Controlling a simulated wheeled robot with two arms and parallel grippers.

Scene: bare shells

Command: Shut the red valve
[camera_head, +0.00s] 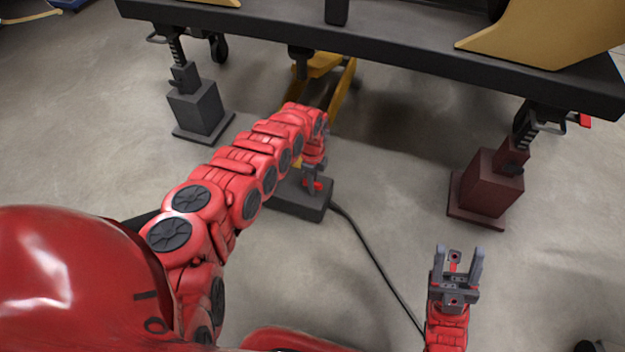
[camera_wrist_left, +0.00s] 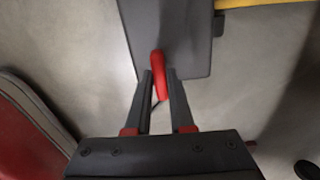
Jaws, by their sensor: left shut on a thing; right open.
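The red valve shows in the left wrist view as a short rounded red lever (camera_wrist_left: 158,72) on a dark grey box (camera_wrist_left: 185,35). In the head view, a small red part of the valve (camera_head: 318,185) shows at the top of that box (camera_head: 303,206), mostly hidden by my gripper. My left gripper (camera_head: 312,182) reaches down over the box. In the left wrist view its fingers (camera_wrist_left: 159,80) are shut on the red lever, one on each side. My right gripper (camera_head: 457,255) is open and empty at the lower right, well away from the valve.
A dark platform edge (camera_head: 400,50) spans the top, on a grey jack stand (camera_head: 199,108) at left and a dark red one (camera_head: 490,185) at right. A yellow frame (camera_head: 343,88) stands behind the box. A black cable (camera_head: 375,262) crosses the otherwise open floor.

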